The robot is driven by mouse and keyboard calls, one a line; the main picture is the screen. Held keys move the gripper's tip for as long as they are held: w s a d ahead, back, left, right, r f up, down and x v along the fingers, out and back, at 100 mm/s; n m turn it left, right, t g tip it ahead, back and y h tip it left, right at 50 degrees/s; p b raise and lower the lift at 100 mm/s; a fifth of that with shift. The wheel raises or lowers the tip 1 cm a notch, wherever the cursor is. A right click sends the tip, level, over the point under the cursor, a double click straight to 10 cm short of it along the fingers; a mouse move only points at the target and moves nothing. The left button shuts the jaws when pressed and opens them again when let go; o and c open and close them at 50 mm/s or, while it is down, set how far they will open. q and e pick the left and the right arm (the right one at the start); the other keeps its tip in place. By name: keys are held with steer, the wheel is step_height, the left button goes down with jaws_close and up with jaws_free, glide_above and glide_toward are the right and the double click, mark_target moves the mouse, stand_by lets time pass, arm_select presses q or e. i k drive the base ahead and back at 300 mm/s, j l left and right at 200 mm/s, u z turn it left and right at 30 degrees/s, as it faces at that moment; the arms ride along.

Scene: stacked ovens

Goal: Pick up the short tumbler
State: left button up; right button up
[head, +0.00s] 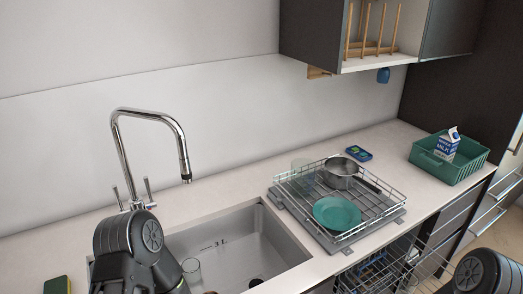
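A clear glass (192,268) stands in the sink (275,240), just right of my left arm, its lower part hard to make out. Another clear glass (302,172) stands at the back left of the wire dish rack (283,195). I cannot tell for sure which of the two is the short tumbler. My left arm comes up at the bottom left in front of the sink, and its gripper is not visible. Only a rounded part of my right arm shows at the bottom right corner, and its gripper is out of view.
The rack also holds a metal pot (340,173) and a teal plate (336,213). A tall faucet (122,150) rises behind the sink. A green bin (430,165) with a milk carton (450,143) stands at right. An open dishwasher rack (395,272) is below the counter.

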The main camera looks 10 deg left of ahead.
mark_target(191, 266)
steer(key=u, duration=1)
